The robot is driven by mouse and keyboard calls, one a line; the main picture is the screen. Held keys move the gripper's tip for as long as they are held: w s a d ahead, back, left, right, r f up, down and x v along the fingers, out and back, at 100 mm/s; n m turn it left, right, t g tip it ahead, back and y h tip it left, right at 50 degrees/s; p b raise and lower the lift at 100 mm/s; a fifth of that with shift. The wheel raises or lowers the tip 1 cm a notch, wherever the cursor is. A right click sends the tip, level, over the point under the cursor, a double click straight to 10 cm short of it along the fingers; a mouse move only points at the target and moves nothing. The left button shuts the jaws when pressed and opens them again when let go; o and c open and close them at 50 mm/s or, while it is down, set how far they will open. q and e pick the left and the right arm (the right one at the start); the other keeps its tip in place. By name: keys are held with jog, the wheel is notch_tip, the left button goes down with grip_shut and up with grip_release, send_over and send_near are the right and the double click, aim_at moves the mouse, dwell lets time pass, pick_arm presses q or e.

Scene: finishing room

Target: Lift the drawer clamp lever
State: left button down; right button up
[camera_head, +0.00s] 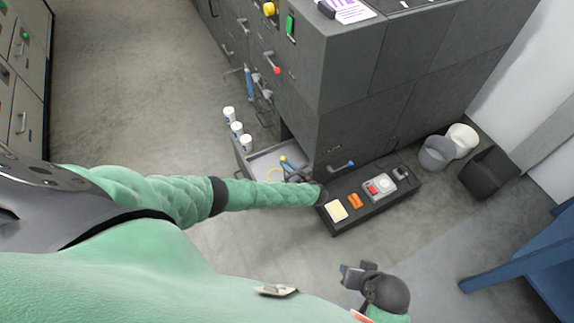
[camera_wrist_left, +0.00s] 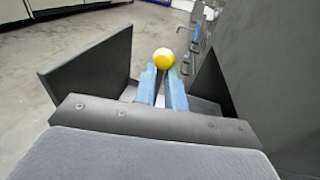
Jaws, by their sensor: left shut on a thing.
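The drawer (camera_head: 262,160) stands open at the cabinet's left side, with a light interior. The clamp lever's yellow ball knob (camera_wrist_left: 164,58) shows between the blue fingertips of my left gripper (camera_wrist_left: 162,85) in the wrist view. In the head view the knob (camera_head: 283,158) is a small yellow spot over the drawer. My left gripper (camera_head: 289,166) is shut on the lever. The lever's shaft and base are hidden by the fingers. My right gripper (camera_head: 352,274) is over the floor, away from the drawer; its jaw gap is unclear.
The dark cabinet (camera_head: 335,95) rises beside the drawer. Several white cylinders (camera_head: 237,130) stand along the drawer's far-left edge. A low dark ledge (camera_head: 345,225) holds a yellow pad, an orange item and a red-and-white device. Bins (camera_head: 437,152) stand at right. Open floor lies at left.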

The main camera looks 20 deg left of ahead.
pick_arm(q)
jog(key=shift+w+d+r, duration=0.1)
jog(key=shift+r, duration=0.1)
jog(key=c, duration=1.5)
grip_release()
jog(key=shift+o, duration=0.2)
jog(key=shift+f, duration=0.1)
jog(key=shift+d, duration=0.1)
jog(key=v, duration=0.7)
jog(key=shift+s+d, duration=0.25)
jog(key=shift+d, duration=0.05)
pick_arm(e)
jog(key=shift+f, duration=0.75)
jog(key=shift+r, duration=0.15)
